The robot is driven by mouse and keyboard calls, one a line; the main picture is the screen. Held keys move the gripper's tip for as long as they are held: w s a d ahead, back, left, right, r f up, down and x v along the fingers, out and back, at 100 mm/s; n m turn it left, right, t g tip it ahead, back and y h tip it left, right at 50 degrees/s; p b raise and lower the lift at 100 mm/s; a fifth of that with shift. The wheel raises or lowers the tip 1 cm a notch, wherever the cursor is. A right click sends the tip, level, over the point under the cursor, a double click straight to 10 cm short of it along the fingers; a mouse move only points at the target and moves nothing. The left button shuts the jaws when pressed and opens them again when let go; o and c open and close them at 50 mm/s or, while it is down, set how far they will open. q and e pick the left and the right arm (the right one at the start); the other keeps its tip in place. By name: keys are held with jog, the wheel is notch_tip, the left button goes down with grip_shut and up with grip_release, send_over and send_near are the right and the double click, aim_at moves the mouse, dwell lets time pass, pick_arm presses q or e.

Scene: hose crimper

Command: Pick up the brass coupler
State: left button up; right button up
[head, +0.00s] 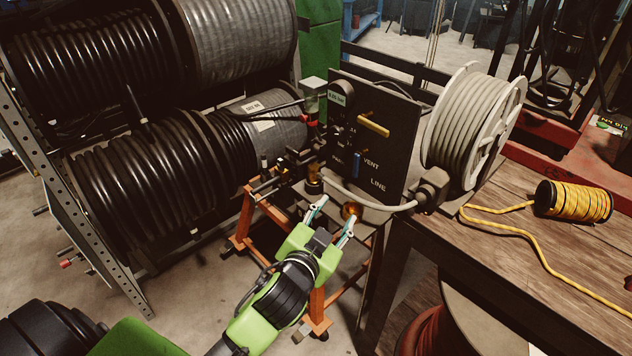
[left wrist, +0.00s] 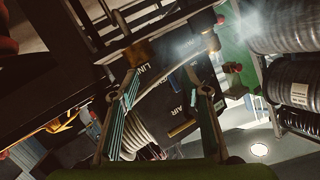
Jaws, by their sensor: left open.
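A brass-coloured round piece (head: 351,210), which looks like the brass coupler, sits at the front edge of the bench below the black panel. My left gripper (head: 336,211) is open and empty, its two fingers pointing up toward that edge. The brass piece is just beyond the right fingertip; I cannot tell whether they touch. In the left wrist view, the open fingers (left wrist: 164,73) stand apart below a brass-brown fitting (left wrist: 137,53) near the left fingertip. A second brass-brown fitting (left wrist: 212,42) shows near the right fingertip. My right gripper is not in view.
The black panel (head: 372,145) marked VENT and LINE stands behind the fingers, with a grey hose (head: 375,205) looping before it. A white hose reel (head: 470,125) and yellow rope spool (head: 575,201) are on the wooden bench (head: 510,255). Black hose coils (head: 150,175) fill a rack at left.

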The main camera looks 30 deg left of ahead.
pick_arm(q)
jog(key=w+d+r+m+t+h, duration=0.25)
jog(key=d+r+m+h, duration=0.2)
jog(key=r, duration=0.55)
jog(key=w+d+r+m+t+h, duration=0.2)
jog(key=d+r+m+t+h, duration=0.25)
jog(key=r, duration=0.55)
jog(key=s+d+r+m+g+h, duration=0.1)
jog(key=s+d+m+g+h, duration=0.2)
jog(key=d+m+g+h, duration=0.45)
jog(key=s+d+r+m+g+h, duration=0.15)
jog(key=d+m+g+h, duration=0.25)
jog(key=d+m+g, duration=0.7)
jog(key=y, duration=2.1)
send_near(314, 166)
jog(key=shift+n, duration=0.25)
jog(key=p+x, duration=0.1)
jog(key=x, duration=0.3)
jog(key=shift+w+d, duration=0.1)
jog(key=shift+w, duration=0.05)
jog(key=shift+w+f, duration=0.2)
jog(key=shift+f, duration=0.4)
jog(key=p+x, duration=0.2)
jog(key=x, duration=0.2)
jog(key=shift+s+f, duration=0.15)
jog(key=shift+a+f, duration=0.25)
jog(key=shift+f, duration=0.25)
